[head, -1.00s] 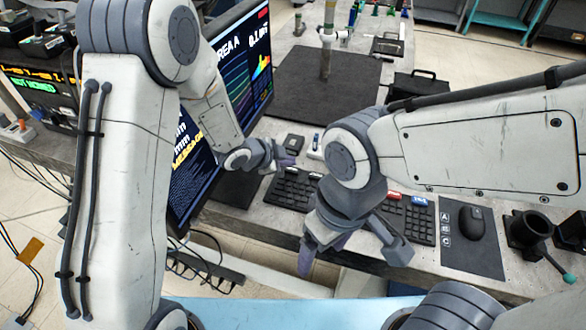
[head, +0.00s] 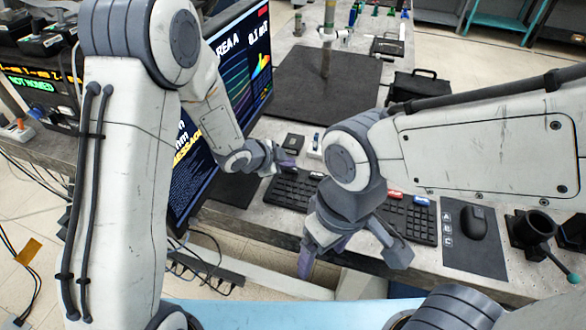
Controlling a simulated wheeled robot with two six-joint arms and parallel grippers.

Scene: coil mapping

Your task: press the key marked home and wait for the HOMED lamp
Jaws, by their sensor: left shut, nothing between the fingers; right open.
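The black keyboard (head: 292,187) lies on the bench, partly hidden behind my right arm. It has a red key (head: 395,193) and a blue key (head: 421,200); I cannot read any key marked home. My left gripper (head: 289,164) is shut and empty, over or just behind the keyboard's far left end; I cannot tell if it touches a key. A readout (head: 32,84) at the far left shows NOT HOMED in green. My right gripper (head: 350,260) is open and empty, in front of the bench's near edge.
A large monitor (head: 230,85) stands beside my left forearm. A mouse (head: 472,222) lies on a dark pad to the right of the keyboard. A dark mat (head: 325,95) with a post and a black case (head: 418,84) are farther back.

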